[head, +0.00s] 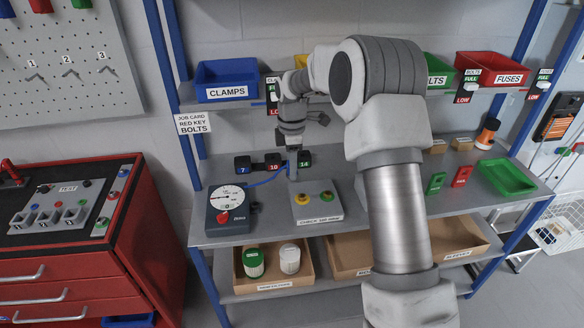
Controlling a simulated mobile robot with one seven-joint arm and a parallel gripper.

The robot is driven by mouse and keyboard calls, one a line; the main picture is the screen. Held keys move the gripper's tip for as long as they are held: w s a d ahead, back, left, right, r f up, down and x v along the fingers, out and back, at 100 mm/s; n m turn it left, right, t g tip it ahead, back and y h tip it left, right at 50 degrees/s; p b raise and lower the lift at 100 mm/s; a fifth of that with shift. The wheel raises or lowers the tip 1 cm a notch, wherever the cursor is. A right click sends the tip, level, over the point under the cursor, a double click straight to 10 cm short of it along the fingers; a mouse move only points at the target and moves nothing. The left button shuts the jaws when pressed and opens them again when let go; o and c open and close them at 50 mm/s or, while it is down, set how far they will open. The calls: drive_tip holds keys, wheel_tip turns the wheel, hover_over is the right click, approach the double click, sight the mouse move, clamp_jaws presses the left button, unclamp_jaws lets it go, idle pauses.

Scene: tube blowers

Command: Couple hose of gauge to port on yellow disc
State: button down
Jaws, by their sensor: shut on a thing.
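The gauge (227,197) is a dark blue box with a round white dial, lying on the left of the bench. A thin blue hose (268,181) curves from its side up towards my gripper. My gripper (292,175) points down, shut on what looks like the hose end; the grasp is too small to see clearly. It is above the back edge of a grey port box (317,208). The box has a yellow disc (302,199) on its left and a green disc (326,197) on its right. The hose end appears apart from the yellow disc.
Several dark blocks numbered 7, 10 and 14 (272,161) stand behind the gripper. Green (436,183) and red (461,177) tags and a green tray (507,177) lie to the right. A shelf with bins, including a blue one (227,78), runs above.

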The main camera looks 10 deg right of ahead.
drive_tip(key=shift+r+p, duration=1.2)
drive_tip(key=shift+r, duration=0.55)
